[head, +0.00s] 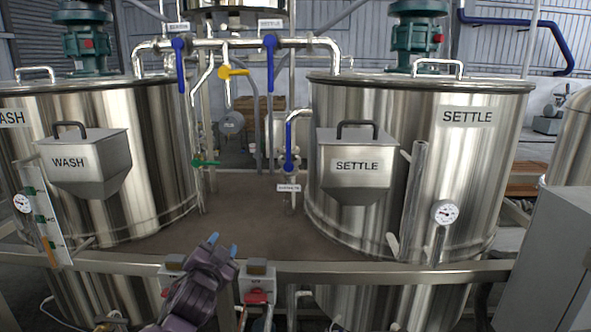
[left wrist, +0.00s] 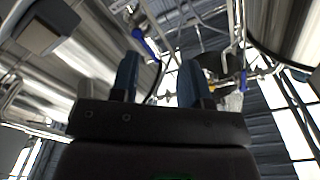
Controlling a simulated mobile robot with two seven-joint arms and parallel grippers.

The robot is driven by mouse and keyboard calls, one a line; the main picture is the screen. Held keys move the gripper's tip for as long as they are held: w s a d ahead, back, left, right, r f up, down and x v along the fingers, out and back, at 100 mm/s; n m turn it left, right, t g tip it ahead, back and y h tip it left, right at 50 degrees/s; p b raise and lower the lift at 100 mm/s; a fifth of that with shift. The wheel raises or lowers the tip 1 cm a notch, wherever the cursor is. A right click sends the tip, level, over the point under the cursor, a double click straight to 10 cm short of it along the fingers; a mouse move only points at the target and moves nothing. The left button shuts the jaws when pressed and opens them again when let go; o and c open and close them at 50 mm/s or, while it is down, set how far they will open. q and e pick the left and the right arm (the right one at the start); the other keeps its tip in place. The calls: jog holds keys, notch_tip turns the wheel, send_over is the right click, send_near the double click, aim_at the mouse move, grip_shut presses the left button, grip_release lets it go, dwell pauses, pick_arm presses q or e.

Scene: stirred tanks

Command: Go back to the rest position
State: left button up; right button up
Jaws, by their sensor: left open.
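My left gripper (head: 222,244) shows low in the middle of the head view, in front of the rail between the two tanks. Its two blue-tipped fingers point up and are apart, with nothing between them. In the left wrist view the open fingers (left wrist: 158,80) point up toward blurred pipes and tank walls. The gripper appears clear of the tanks and valves. My right gripper is in neither view.
The WASH tank (head: 150,140) stands left and the SETTLE tank (head: 470,170) right, each with a hopper. Pipes with blue valve handles (head: 181,65) run between them. A metal rail (head: 400,270) crosses in front, with boxes with red parts (head: 257,285) below. A grey cabinet (head: 550,260) stands at right.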

pick_arm(q)
jog(key=s+a+f+n+g, duration=0.2)
jog(key=s+a+f, duration=0.1)
jog(key=s+f, duration=0.6)
jog(key=s+a+f+n+g+y, duration=0.1)
jog(key=s+a+f+n+g, duration=0.1)
jog(key=s+f, duration=0.7)
jog(key=s+a+f+n+g, duration=0.2)
jog(key=s+a+f, duration=0.3)
jog(key=s, duration=1.2)
notch_tip(320, 180, down, 4)
jog(key=shift+s+a+f+n+g+y, duration=0.2)
jog(key=shift+a+f+n+g+y, duration=0.15)
jog(key=shift+n, duration=0.45)
jog(key=shift+d, duration=0.1)
